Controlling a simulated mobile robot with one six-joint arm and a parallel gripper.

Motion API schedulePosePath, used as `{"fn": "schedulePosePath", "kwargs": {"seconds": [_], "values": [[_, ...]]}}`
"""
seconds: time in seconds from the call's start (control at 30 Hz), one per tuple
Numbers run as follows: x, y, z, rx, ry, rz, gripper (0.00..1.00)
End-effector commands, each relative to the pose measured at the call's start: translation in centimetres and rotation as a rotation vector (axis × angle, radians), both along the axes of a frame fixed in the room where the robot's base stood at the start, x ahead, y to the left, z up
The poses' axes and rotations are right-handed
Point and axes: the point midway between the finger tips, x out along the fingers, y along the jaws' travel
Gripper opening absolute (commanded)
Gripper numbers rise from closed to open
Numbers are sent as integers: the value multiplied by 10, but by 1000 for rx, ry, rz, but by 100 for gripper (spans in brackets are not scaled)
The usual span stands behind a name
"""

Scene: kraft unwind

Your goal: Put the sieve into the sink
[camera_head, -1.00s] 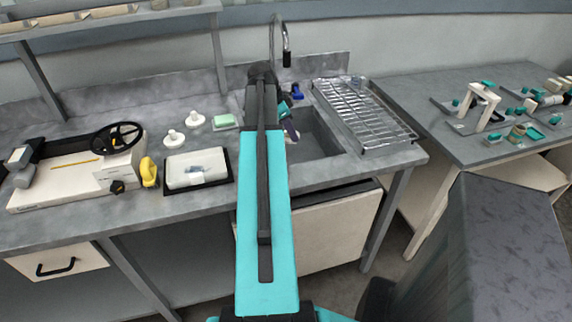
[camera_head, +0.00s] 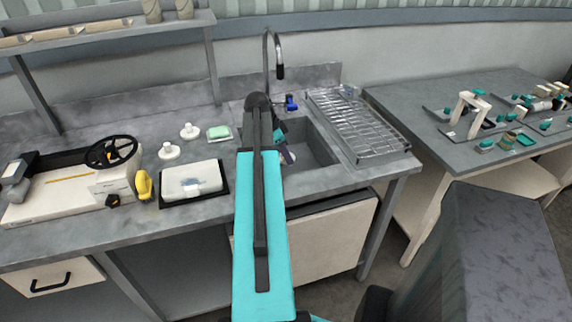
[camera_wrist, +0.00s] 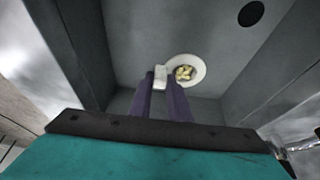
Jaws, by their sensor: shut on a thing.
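The sink (camera_head: 312,150) is a grey rectangular basin set in the counter. My gripper (camera_head: 287,156) is over the left part of the basin, partly hidden behind my arm. In the wrist view its two purple fingers (camera_wrist: 163,102) point down into the sink (camera_wrist: 215,45). They are shut on a small white tab, which appears to belong to the sieve (camera_wrist: 198,66), a round white-rimmed piece with yellowish bits in its middle. The sieve appears just beyond the fingertips, inside the basin's outline. I cannot tell whether it touches the bottom. A dark round drain hole (camera_wrist: 251,13) is beyond it.
A tap (camera_head: 279,60) rises behind the sink. A wire drying rack (camera_head: 362,125) stands right of it. A green sponge (camera_head: 219,132), a white-lidded tray (camera_head: 192,180) and a yellow item (camera_head: 144,185) lie left. The basin's right side is clear in the head view.

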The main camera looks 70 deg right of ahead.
Motion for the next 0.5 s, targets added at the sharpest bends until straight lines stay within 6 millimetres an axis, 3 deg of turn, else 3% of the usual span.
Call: {"fn": "schedulePosePath", "kwargs": {"seconds": [0.5], "values": [[1,0,-10,-1,0,1,0]]}}
